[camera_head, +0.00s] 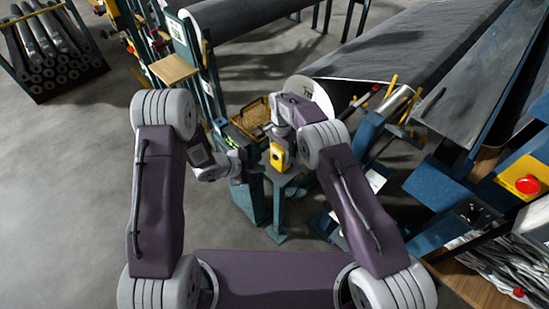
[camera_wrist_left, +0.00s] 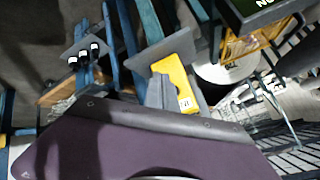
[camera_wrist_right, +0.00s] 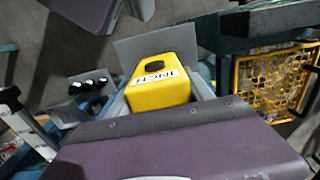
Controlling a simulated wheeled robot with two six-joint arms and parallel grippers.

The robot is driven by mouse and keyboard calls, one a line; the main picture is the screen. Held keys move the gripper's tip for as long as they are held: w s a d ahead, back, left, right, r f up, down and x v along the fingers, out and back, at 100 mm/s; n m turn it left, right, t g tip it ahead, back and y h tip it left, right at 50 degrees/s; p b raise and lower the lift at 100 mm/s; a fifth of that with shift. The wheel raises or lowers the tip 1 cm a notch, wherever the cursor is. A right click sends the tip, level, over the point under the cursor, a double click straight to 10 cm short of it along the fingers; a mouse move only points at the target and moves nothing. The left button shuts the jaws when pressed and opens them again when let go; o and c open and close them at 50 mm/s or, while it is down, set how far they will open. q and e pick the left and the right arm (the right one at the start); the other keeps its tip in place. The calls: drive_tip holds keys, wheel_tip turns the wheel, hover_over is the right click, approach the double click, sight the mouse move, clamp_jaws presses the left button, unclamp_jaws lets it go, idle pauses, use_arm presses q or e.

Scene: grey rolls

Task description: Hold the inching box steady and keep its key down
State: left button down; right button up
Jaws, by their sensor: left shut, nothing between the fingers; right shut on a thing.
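The inching box (camera_head: 277,157) is a small yellow box near the middle of the head view. Its white label reads INCH in the right wrist view (camera_wrist_right: 160,95), with a dark spot on its upper face. My right gripper (camera_head: 279,137) is shut on it; its fingers are mostly hidden behind my purple wrist. My left gripper (camera_head: 244,168) is shut and empty, just left of the box. In the left wrist view, its grey fingertips (camera_wrist_left: 160,92) overlap the yellow box (camera_wrist_left: 178,80); I cannot tell whether they touch. Whether the key is down cannot be seen.
A yellow wire basket (camera_head: 254,113) stands behind the grippers, and it shows at right in the right wrist view (camera_wrist_right: 272,82). A large grey roll (camera_head: 400,50) lies behind. A red button on a yellow box (camera_head: 527,185) is at right.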

sight(275, 157)
use_arm(q)
drive_tip(key=shift+w+d, duration=1.05)
drive_tip(key=shift+d, duration=0.05)
drive_tip(key=shift+w, duration=0.1)
idle(1.2)
drive_tip(key=shift+w+d, duration=0.2)
drive_tip(key=shift+d, duration=0.05)
drive_tip(key=shift+w+d+r, duration=0.1)
drive_tip(key=shift+w+d, duration=0.3)
idle(4.9)
